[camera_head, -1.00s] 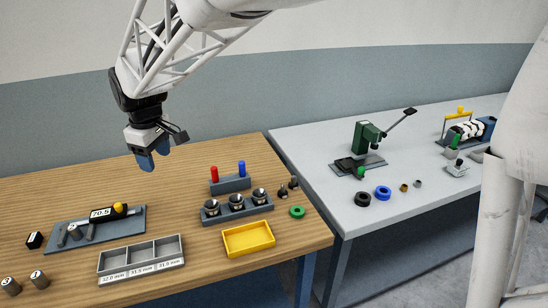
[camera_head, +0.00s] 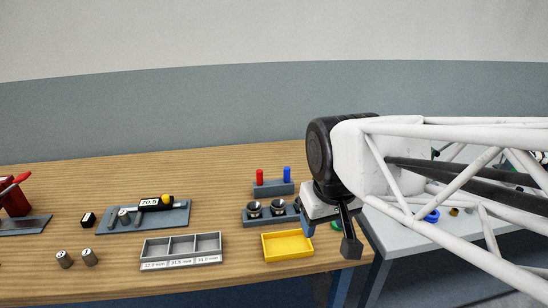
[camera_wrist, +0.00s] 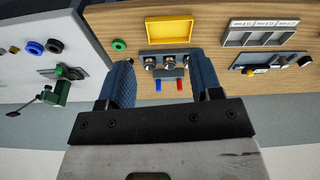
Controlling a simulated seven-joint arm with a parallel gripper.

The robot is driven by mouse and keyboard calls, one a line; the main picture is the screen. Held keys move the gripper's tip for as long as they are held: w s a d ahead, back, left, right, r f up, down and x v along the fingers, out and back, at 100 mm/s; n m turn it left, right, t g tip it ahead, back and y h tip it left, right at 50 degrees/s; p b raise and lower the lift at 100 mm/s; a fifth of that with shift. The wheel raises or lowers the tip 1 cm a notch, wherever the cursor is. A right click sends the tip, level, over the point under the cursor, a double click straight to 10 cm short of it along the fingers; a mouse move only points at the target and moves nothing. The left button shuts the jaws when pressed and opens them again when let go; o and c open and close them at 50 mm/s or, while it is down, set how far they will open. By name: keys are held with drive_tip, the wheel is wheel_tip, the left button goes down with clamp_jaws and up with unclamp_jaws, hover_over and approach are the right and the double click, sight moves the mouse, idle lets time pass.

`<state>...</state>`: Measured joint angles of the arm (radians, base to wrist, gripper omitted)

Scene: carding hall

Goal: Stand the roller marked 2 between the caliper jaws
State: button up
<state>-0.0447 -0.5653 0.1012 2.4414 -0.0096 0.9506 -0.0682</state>
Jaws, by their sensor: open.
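Two dark rollers with pale marked ends stand at the front left of the wooden bench in the head view: a left roller (camera_head: 64,259) and a right roller (camera_head: 89,256). The right one looks marked 2, but the digits are tiny. The caliper (camera_head: 150,203), with a 70.5 display and yellow knob, lies on a grey plate behind them; its grey jaws (camera_head: 124,216) are at the left end. It also shows in the wrist view (camera_wrist: 262,69). My gripper (camera_head: 329,238) is open and empty, well right of the rollers; both blue fingers (camera_wrist: 163,78) show apart. No roller shows in the wrist view.
A three-compartment grey tray (camera_head: 181,250) and a yellow tray (camera_head: 287,246) stand along the front. A cup rack (camera_head: 268,216) and a peg block (camera_head: 273,187) with red and blue pegs are behind. A red device (camera_head: 14,199) is far left. A second table (camera_wrist: 62,28) adjoins.

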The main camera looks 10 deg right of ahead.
drive_tip(key=shift+m, duration=0.8)
drive_tip(key=s, duration=0.1)
drive_tip(key=s+d+f, duration=0.1)
drive_tip(key=s, duration=0.1)
drive_tip(key=s+f, duration=0.1)
drive_tip(key=shift+s+d, duration=0.3)
drive_tip(key=shift+d, duration=0.1)
